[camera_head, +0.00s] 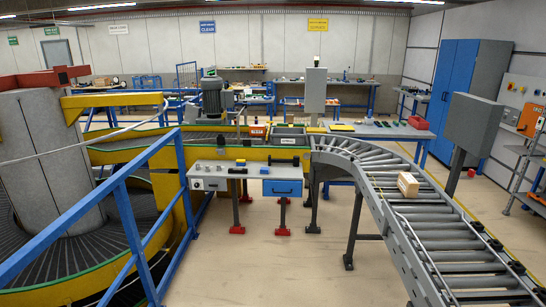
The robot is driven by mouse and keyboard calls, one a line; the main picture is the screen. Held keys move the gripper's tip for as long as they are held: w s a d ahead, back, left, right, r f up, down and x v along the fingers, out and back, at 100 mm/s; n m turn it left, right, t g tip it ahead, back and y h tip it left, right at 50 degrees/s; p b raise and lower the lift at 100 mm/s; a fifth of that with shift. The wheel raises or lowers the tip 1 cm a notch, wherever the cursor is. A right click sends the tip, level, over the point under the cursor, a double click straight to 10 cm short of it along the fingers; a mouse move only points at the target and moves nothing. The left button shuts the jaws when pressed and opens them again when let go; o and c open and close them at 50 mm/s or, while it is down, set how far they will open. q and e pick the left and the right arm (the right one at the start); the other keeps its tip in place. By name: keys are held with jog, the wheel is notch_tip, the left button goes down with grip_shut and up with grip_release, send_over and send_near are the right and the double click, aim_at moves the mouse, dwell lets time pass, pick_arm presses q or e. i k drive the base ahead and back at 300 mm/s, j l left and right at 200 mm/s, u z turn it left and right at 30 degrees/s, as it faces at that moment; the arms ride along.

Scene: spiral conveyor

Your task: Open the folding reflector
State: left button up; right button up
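I cannot make out a folding reflector for certain in the head view. A grey bench (238,173) with small items on top stands in the middle, and a blue drawer (283,188) is on its right front. The items on the bench are too small to tell apart. Neither of my grippers is in view, and no part of my arms shows.
A blue railing (128,220) and the spiral conveyor (45,150) fill the left. A roller conveyor (420,215) carrying a small box (408,185) runs down the right. A blue cabinet (465,95) stands at back right. The floor (270,265) in front of the bench is clear.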

aim_at(221, 140)
jog(key=i+u, duration=0.15)
jog(key=i, duration=0.4)
jog(key=i+u, duration=0.1)
jog(key=i, duration=0.45)
jog(key=i+l+u, duration=0.15)
jog(key=i, duration=0.4)
jog(key=i+l+u, duration=0.15)
jog(key=i, duration=0.4)
